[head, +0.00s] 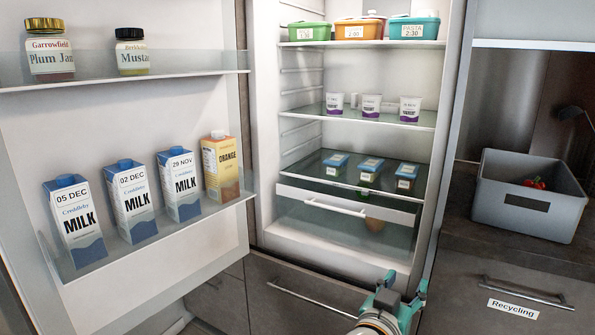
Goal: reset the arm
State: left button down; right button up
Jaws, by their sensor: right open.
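My right gripper (399,293) shows at the bottom, right of the middle, in front of the drawer below the fridge. It is open and I see nothing between its fingers. My left gripper is out of the picture. The fridge door (150,95) stands wide open at the left. Inside the fridge, tubs stand on the top shelf, white cups (371,105) on the middle shelf and blue-lidded packs (370,169) on the lower shelf.
Milk cartons (131,204) and an orange carton (221,168) stand on the lower door shelf, with two jars above. A grey bin (528,200) with something red inside stands on the right counter. Drawer handles (522,290) stick out below.

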jog(key=w+d+f+n+g+p, duration=0.2)
jog(key=d+p, duration=0.4)
jog(key=p, duration=0.3)
jog(key=s+d+f+n+g+y+p, duration=0.2)
jog(key=s+f+y+p, duration=0.15)
jog(key=f+p, duration=0.55)
jog(key=s+a+f+g+y+p, duration=0.1)
jog(key=s+a+f+g+y, duration=0.2)
jog(key=s+a, duration=0.2)
jog(key=s+a+f+g+y+p, duration=0.2)
jog(key=s+a+f+g+y, duration=0.1)
jog(key=s, duration=0.7)
jog(key=s+a+f+g+y+p, duration=0.2)
jog(key=s+a+f+g+y, duration=0.1)
jog(key=s+a, duration=0.3)
jog(key=shift+s+a+f+y, duration=0.4)
jog(key=shift+s+f+y, duration=0.45)
jog(key=shift+s, duration=0.1)
